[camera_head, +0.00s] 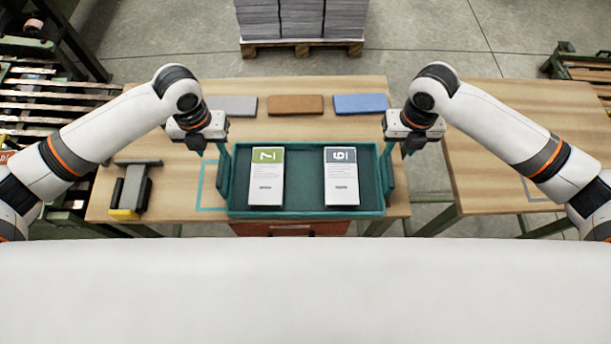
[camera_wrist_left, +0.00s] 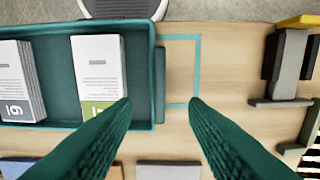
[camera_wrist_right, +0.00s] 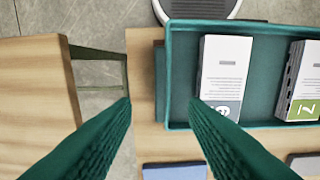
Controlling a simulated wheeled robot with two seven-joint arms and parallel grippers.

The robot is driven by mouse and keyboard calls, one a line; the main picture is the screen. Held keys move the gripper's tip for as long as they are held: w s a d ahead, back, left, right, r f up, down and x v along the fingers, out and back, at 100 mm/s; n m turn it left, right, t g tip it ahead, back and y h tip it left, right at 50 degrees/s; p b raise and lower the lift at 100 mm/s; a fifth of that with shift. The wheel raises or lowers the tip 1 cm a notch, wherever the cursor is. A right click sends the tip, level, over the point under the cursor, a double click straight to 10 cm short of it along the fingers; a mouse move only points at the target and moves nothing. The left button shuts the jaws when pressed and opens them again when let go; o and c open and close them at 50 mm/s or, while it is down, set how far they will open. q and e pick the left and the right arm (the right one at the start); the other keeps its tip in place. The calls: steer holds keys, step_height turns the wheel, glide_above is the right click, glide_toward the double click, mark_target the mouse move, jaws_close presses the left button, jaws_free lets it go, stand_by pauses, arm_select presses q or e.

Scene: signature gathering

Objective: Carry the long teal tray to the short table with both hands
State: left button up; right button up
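The long teal tray (camera_head: 305,213) lies on the long wooden table (camera_head: 150,207) and holds a green-topped stack (camera_head: 266,180) and a grey-topped stack (camera_head: 340,182). My left gripper (camera_head: 208,150) is above the tray's left end. In the left wrist view its fingers (camera_wrist_left: 160,100) are spread, with the teal end handle (camera_wrist_left: 160,85) in the gap. My right gripper (camera_head: 405,150) is above the right end. In the right wrist view its fingers (camera_wrist_right: 161,100) are spread around the other end handle (camera_wrist_right: 158,80). The short table (camera_head: 500,130) stands to the right.
A teal outline (camera_head: 208,208) shows left of the tray. Grey (camera_head: 233,106), brown (camera_head: 295,105) and blue (camera_head: 360,104) blocks lie behind it. A grey and yellow device (camera_head: 132,190) stands at left. A gap separates the tables. The visible short table top is clear.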

mark_target(221, 166)
arm_select(q)
step_height(221, 166, down, 12)
steer(key=shift+r, duration=0.1)
arm_select(e)
step_height(221, 166, down, 12)
arm_select(q)
jaws_close()
arm_select(e)
jaws_close()
steer(key=shift+r, duration=0.1)
